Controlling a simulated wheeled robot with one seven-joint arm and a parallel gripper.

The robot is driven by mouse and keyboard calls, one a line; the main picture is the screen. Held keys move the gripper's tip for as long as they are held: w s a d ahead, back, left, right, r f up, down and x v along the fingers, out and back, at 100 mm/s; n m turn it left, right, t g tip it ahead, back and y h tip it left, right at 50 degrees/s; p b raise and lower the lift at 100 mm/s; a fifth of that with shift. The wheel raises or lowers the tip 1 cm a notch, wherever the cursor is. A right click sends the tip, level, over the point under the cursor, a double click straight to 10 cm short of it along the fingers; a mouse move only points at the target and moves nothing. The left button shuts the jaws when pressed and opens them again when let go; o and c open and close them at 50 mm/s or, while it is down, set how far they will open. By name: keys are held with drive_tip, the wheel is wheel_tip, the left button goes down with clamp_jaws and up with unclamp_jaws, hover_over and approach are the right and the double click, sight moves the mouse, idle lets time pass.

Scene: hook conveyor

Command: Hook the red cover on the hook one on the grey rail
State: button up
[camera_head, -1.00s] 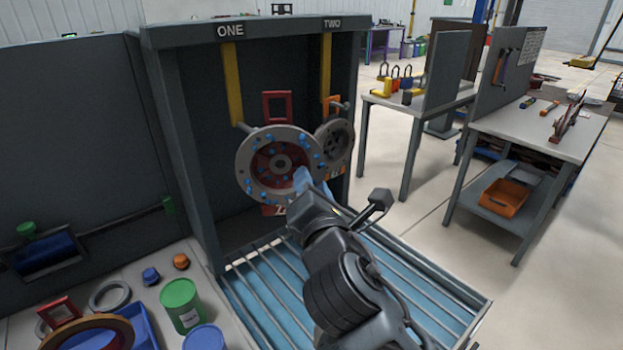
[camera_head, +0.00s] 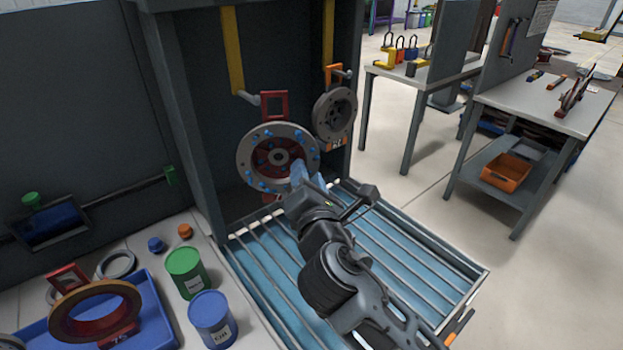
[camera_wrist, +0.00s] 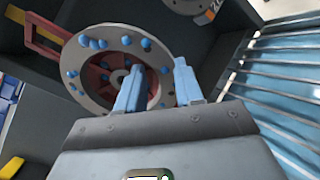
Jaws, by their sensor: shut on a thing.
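The red cover (camera_head: 247,158) is a round grey flange with a red centre, blue bolts and a red square loop (camera_head: 274,93) on top. It is roughly upright. Hook one (camera_head: 248,98) is a grey peg on the left yellow bar. The peg's end meets the left side of the loop in the head view; I cannot tell whether it passes through. My gripper (camera_head: 300,177) is shut on the cover's lower right rim. In the wrist view its blue fingers (camera_wrist: 158,78) straddle the rim, and the cover (camera_wrist: 100,92) lies ahead.
A second round cover (camera_head: 335,113) with an orange loop hangs on hook two, close on the right. A slatted blue tray (camera_head: 420,265) lies below. A blue bin (camera_head: 160,315) with a brown ring (camera_head: 95,310), a green can (camera_head: 186,272) and a blue can (camera_head: 212,320) stand left.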

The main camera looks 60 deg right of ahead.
sight(278, 178)
drive_tip(key=w+d+f+b, duration=0.1)
drive_tip(key=w+d+b, duration=0.1)
drive_tip(key=w, duration=0.8)
drive_tip(key=shift+w+d+f, duration=0.15)
drive_tip(key=shift+d+f, duration=0.1)
drive_tip(key=shift+d, duration=0.25)
idle(1.0)
idle(0.7)
drive_tip(key=o, duration=1.2)
drive_tip(key=shift+f, duration=0.15)
drive_tip(key=b+v, duration=0.2)
drive_tip(key=v, duration=0.5)
drive_tip(key=shift+s+a, duration=0.3)
drive_tip(key=shift+a, duration=0.05)
